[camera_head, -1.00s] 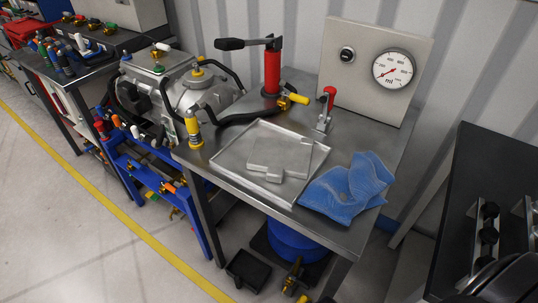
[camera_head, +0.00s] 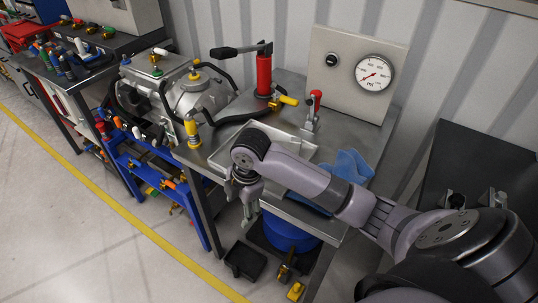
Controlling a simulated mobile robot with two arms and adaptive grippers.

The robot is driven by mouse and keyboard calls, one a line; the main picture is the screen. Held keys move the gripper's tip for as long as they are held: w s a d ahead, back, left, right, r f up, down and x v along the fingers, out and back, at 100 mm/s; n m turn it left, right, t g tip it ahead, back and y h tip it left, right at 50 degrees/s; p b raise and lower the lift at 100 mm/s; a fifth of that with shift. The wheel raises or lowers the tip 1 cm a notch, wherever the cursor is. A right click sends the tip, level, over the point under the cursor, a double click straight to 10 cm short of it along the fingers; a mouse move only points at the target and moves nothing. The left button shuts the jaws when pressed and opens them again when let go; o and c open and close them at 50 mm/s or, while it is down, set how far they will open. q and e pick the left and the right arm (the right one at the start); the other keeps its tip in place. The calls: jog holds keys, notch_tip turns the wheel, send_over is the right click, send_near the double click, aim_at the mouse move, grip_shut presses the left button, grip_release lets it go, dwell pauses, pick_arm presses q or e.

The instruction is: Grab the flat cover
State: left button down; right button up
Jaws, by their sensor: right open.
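The flat cover is the light grey plate that lay in the shallow metal tray (camera_head: 290,131) on the workbench. My right arm now hides it, and I cannot make out its outline. My right gripper (camera_head: 246,203) hangs fingers down at the tray's front left side, by the bench's front edge. It is open, with nothing seen between its fingers. I cannot tell its exact height over the bench. My left gripper is not in view.
A blue cloth (camera_head: 352,166) lies right of the tray, partly behind my arm. A red hand pump (camera_head: 264,76), a red-handled clamp (camera_head: 313,111) and a gauge panel (camera_head: 343,82) stand behind. A grey drive unit (camera_head: 197,98) sits on the left.

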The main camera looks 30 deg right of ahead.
jog(key=w+d+r+n+g+h, duration=0.1)
jog(key=w+d+r+n, duration=0.1)
jog(key=d+r+n, duration=0.5)
jog(key=w+d+r, duration=0.3)
jog(key=d+r, duration=0.2)
jog(key=r, duration=0.7)
jog(key=shift+n, duration=0.3)
jog(key=f+p, duration=0.1)
jog(key=f, duration=0.7)
jog(key=f+p, duration=0.1)
jog(key=f, duration=0.3)
jog(key=shift+s+a+f+p, duration=0.1)
jog(key=shift+a+f+p, duration=0.05)
jog(key=shift+a+p, duration=0.15)
jog(key=shift+f+p, duration=0.9)
jog(key=shift+f, duration=1.8)
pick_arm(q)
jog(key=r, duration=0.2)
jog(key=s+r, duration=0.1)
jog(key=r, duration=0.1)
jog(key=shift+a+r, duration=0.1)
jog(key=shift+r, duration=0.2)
pick_arm(e)
jog(key=shift+c, duration=0.4)
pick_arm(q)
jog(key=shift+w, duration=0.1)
pick_arm(e)
grip_shut()
